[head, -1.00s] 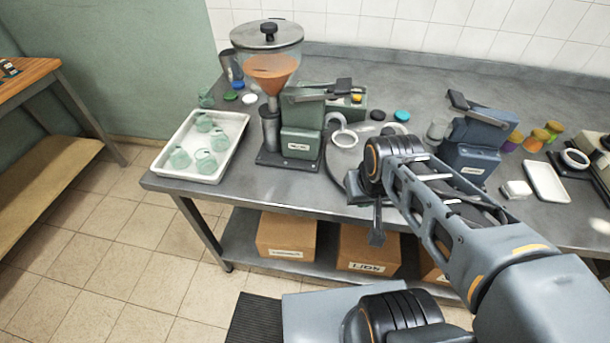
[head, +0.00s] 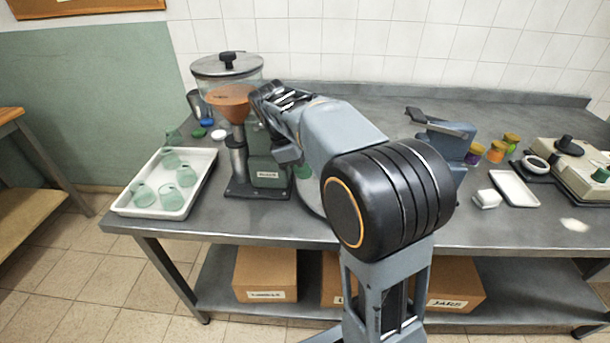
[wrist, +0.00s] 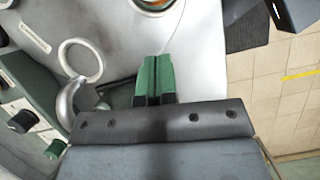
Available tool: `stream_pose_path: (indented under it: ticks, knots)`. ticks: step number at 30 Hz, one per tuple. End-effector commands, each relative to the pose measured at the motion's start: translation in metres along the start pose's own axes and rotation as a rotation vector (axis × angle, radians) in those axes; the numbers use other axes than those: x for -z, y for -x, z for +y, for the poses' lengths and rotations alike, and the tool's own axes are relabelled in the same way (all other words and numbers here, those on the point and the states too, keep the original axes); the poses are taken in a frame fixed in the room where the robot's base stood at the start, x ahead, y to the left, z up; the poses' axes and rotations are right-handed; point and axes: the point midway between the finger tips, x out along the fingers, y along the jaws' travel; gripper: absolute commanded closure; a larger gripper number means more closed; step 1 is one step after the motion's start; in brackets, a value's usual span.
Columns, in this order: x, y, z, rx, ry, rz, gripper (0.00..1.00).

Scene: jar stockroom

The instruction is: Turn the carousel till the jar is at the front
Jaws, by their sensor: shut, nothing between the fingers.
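The carousel, a pale grey disc (head: 309,198), shows only in part in the head view, behind my arm on the table; most of it is hidden. In the wrist view my gripper (wrist: 153,58) has two green fingers pressed together with nothing between them, above a pale grey surface. I cannot tell whether the fingers touch it. A round object with a pale rim (wrist: 153,7) is cut off at the top of the wrist view, beyond the fingertips; I cannot tell if it is the jar.
A green grinder (head: 268,165) stands left of the carousel, with a ring (wrist: 80,60) beside my fingers in the wrist view. A white tray (head: 204,172) of green glass jars lies further left. A blue-grey press (head: 448,140) stands right. Boxes sit on the lower shelf.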

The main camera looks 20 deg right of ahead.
Motion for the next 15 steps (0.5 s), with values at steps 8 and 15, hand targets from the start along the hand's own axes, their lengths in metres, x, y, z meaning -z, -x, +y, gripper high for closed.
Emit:
stream_pose_path:
  ticks: [8,15]
  knots:
    - [0.0,-0.046,0.0,0.0,-0.003,0.001,1.0]
    - [0.0,-0.07,0.0,-0.001,-0.003,0.002,1.0]
